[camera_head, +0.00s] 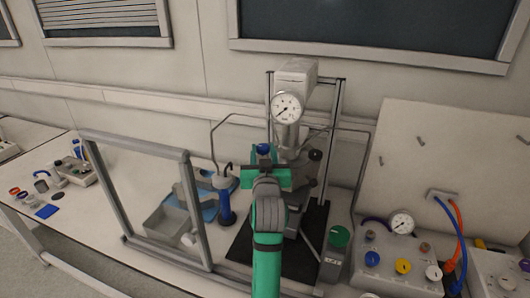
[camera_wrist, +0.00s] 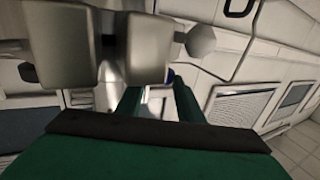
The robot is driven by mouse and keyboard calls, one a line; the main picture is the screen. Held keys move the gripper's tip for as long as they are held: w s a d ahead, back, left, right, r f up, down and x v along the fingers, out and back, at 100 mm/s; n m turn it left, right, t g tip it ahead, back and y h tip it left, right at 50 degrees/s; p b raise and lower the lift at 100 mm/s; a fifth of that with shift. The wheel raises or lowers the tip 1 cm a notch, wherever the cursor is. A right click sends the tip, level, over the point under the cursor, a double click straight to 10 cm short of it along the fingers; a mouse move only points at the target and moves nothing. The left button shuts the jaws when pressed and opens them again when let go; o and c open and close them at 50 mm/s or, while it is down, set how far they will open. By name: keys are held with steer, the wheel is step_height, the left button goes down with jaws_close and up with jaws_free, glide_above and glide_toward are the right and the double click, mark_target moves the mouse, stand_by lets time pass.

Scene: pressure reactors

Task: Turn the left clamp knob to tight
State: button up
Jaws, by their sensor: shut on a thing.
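The pressure reactor (camera_head: 300,75) stands on a black base, with a round gauge (camera_head: 287,108) on its front. My green gripper (camera_head: 265,163) is at the left side of the reactor, below the gauge. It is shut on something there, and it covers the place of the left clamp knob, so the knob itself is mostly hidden. In the wrist view a pale piece and a small blue spot (camera_wrist: 171,75) show at the fingertips (camera_wrist: 157,95). A dark knob (camera_head: 316,155) shows on the reactor's right side. The knob's turn angle cannot be told.
A grey-framed clear shield (camera_head: 188,210) stands left of the reactor, close to a blue-handled tool (camera_head: 226,205). A green-topped box (camera_head: 339,237) and a control panel (camera_head: 401,252) with hoses stand to the right. Metal uprights (camera_head: 341,100) flank the reactor.

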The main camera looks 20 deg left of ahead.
steer(key=shift+a+m+h, duration=0.15)
steer(key=shift+m+h, duration=0.45)
steer(key=shift+h, duration=0.3)
steer(key=o, duration=0.8)
steer(key=shift+s, duration=0.1)
steer(key=v, duration=1)
steer(key=shift+s+f, duration=0.25)
steer(key=shift+s, duration=0.15)
